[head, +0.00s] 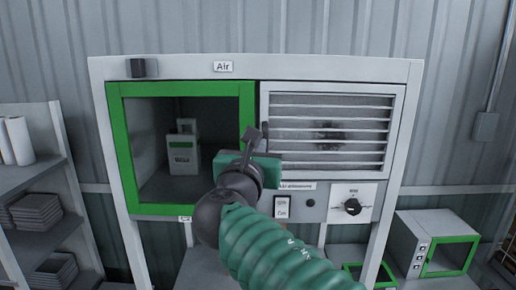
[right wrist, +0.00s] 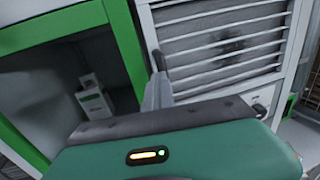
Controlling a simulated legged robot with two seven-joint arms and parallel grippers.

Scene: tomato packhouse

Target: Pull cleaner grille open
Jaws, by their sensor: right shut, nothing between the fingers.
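The cleaner grille (head: 330,98) is a white frame with horizontal slats on the right half of the white cabinet. It looks flush with the cabinet front, and a dark round patch shows behind its slats. A dark upright handle (head: 265,135) is on its left edge. The grille also fills the upper right of the right wrist view (right wrist: 222,47). My right gripper (head: 252,136) is shut and empty, in front of the divider just left of the handle. In the right wrist view its fingertips (right wrist: 158,85) appear close to the handle; contact cannot be told. My left gripper is out of view.
Left of the grille is a green-framed compartment (head: 117,150) with a white box (head: 184,158) inside. Below the grille are a switch (head: 282,207) and a dark knob (head: 352,207). A shelf (head: 62,150) stands left, and a small green-framed cabinet (head: 405,245) right.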

